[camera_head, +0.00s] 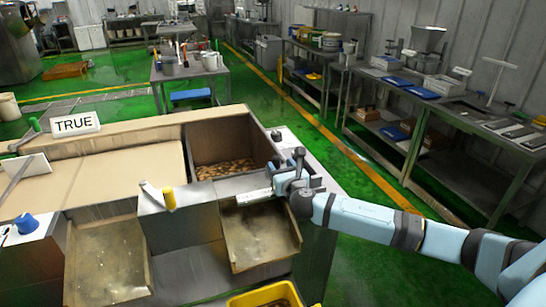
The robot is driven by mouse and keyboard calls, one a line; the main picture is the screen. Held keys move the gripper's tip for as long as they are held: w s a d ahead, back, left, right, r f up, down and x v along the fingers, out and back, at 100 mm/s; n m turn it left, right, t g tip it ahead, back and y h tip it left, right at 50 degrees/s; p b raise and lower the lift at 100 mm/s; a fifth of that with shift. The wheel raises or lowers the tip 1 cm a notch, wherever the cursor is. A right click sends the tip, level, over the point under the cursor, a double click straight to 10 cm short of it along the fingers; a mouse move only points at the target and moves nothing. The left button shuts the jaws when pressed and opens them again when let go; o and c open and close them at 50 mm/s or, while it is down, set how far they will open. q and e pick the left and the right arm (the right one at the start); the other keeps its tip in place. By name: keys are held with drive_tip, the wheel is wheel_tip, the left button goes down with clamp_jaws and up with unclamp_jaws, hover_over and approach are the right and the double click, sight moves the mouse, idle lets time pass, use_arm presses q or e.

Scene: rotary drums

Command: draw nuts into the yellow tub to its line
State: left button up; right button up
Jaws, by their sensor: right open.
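The yellow tub (262,297) is at the bottom edge, below the right metal chute (262,232). Only its back part shows; its line and most of its inside are cut off. Brown nuts (226,169) lie in the open bin (222,137) behind that chute. My right gripper (276,184) reaches in from the right and is open, over the right side between bin and chute. I cannot tell whether it touches anything there. A yellow-handled lever (168,199) stands on the metal housing to its left, apart from it. My left gripper is not in view.
A second chute (108,262) is at left, with a blue knob (27,223) beside it. A sign reading TRUE (76,124) stands on the machine's back edge. Benches (470,115) line the right wall.

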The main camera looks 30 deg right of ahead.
sight(274, 158)
drive_tip(key=x, duration=0.5)
drive_tip(key=shift+w, duration=0.35)
